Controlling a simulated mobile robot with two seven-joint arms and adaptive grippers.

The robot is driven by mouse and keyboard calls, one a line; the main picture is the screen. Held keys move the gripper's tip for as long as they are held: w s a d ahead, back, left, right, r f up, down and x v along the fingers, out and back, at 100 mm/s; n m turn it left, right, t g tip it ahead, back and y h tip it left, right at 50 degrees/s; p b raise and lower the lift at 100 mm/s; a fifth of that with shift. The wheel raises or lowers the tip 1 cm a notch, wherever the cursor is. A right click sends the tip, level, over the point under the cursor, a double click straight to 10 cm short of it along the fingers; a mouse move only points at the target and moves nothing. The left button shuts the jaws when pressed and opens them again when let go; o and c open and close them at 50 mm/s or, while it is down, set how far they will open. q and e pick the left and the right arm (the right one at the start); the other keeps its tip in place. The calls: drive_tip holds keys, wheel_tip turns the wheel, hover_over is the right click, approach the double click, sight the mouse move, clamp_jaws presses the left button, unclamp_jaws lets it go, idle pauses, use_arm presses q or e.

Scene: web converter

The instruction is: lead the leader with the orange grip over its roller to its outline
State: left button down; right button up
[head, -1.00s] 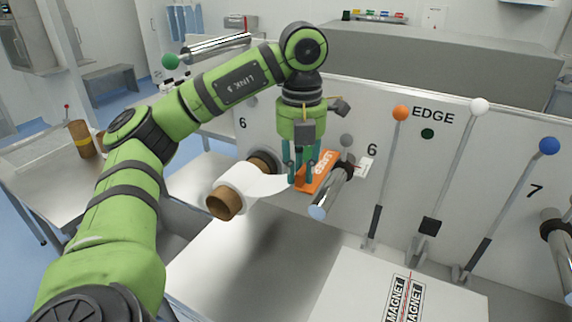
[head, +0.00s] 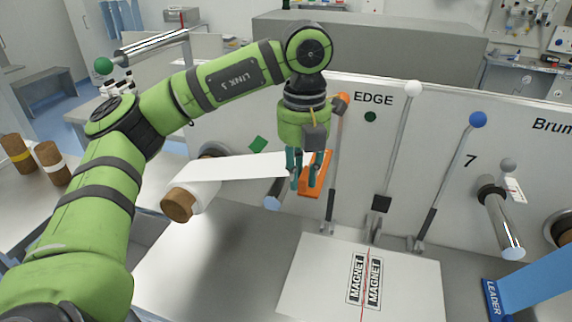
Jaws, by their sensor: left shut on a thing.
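My left gripper (head: 303,180) is shut on the orange grip (head: 321,171) of the leader. The leader's white strip (head: 235,168) runs from the white roll (head: 195,196) at the left up to the gripper. It passes above the roller (head: 273,202), whose pale end shows just left of the gripper; the rest of that roller is hidden. The strip's contact with the roller cannot be seen. A white plate (head: 300,292) in front carries the printed MAGNET boxes and a red line. I cannot make out the leader's outline for certain. My right gripper is not in view.
Levers with orange (head: 344,97), white (head: 413,88) and blue (head: 477,119) knobs stand against the panel just right of the gripper. Roller 7 (head: 504,225) sticks out further right. A blue leader (head: 494,300) lies at the lower right.

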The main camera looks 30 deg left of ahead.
use_arm(q)
drive_tip(key=shift+w+d+r, duration=0.1)
drive_tip(key=shift+w+d, duration=0.05)
drive_tip(key=shift+d, duration=0.4)
drive_tip(key=w+d+f+b, duration=0.3)
drive_tip(key=d+f+b, duration=0.2)
drive_tip(key=d+f, duration=0.5)
drive_tip(key=f+b, duration=0.4)
drive_tip(key=f, duration=0.1)
drive_tip(key=d+f+b, duration=0.1)
drive_tip(key=f+b, duration=0.4)
drive_tip(key=f, duration=0.1)
drive_tip(key=f+b, duration=0.4)
drive_tip(key=f, duration=0.2)
drive_tip(key=shift+w+d+b, duration=0.15)
drive_tip(key=shift+d+b, duration=0.1)
drive_tip(key=shift+b, duration=0.05)
wheel_tip(320, 180, down, 5)
drive_tip(key=b, duration=0.4)
drive_tip(key=shift+r, duration=0.15)
drive_tip(key=shift+f+b, duration=0.4)
idle(1.0)
drive_tip(key=c, duration=1)
unclamp_jaws()
